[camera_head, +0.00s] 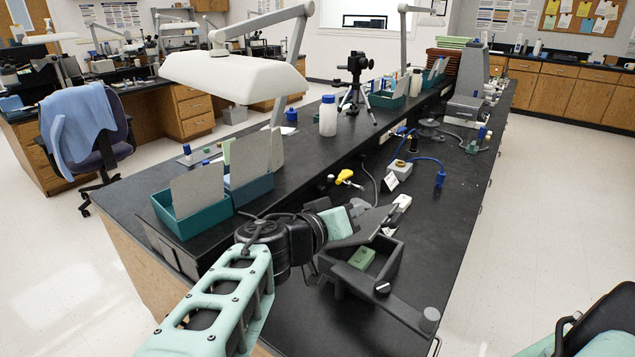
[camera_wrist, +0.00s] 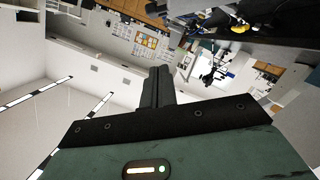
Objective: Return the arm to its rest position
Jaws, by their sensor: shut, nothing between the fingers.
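My arm reaches in from the bottom of the head view, with a mint-green lattice link and a black wrist over the near end of the black bench (camera_head: 440,240). My gripper's mint body shows past the wrist, but its fingertips cannot be clearly told from the dark parts behind. In the wrist view my gripper (camera_wrist: 157,88) has its dark fingers pressed together with nothing between them. The wrist camera sees the room turned on its side, with wall, posters and ceiling lights.
A dark open box (camera_head: 345,280) with a green block (camera_head: 361,258) sits just below my wrist. Teal bins (camera_head: 190,213) stand on the raised shelf at left. A white lamp (camera_head: 235,78) hangs over the shelf.

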